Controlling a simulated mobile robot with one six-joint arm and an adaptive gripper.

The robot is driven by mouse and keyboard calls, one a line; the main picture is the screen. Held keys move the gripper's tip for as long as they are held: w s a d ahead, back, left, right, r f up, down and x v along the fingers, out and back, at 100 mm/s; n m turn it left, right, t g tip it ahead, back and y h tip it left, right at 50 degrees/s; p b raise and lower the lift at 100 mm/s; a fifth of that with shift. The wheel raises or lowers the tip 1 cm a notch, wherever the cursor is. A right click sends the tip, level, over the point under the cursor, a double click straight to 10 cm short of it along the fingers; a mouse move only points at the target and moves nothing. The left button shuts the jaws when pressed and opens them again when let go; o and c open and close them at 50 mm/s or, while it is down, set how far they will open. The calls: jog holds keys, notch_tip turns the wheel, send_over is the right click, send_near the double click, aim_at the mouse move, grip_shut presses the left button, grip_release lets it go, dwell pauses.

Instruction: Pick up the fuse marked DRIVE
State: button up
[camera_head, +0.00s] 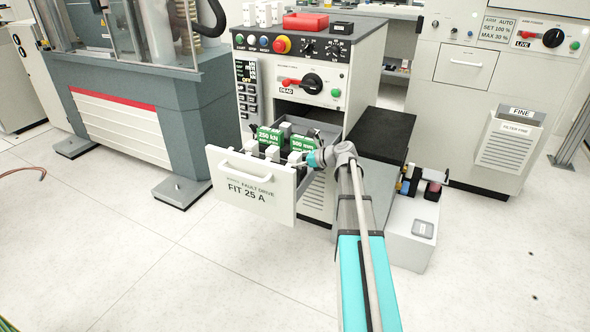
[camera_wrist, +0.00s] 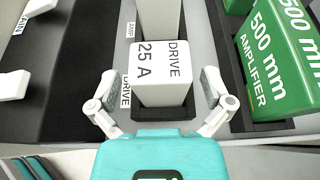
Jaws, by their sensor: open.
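The fuse marked DRIVE (camera_wrist: 165,75) is a white block labelled "DRIVE 25 A", standing upright in a dark socket in the wrist view. My gripper (camera_wrist: 160,95) is open, with one finger on each side of the fuse. In the head view my gripper (camera_head: 309,160) reaches into the open drawer (camera_head: 252,184), whose front reads "FAULT:DRIVE FIT 25 A". The fuse is hard to single out there among several white blocks.
Another white block (camera_wrist: 160,18) stands right behind the fuse. A green "500 mm AMPLIFIER" module (camera_wrist: 275,60) is close on the right. The drawer's walls bound the space around my gripper.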

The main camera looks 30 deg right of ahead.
jog(key=shift+w+a+f, duration=0.2)
jog(key=shift+w+a, duration=0.05)
dwell(0.4)
jog(key=c, duration=1.2)
jog(key=shift+r, duration=0.25)
jog(key=shift+c, duration=0.2)
notch_tip(320, 180, up, 10)
jog(key=p, duration=1)
jog(key=shift+f, duration=0.2)
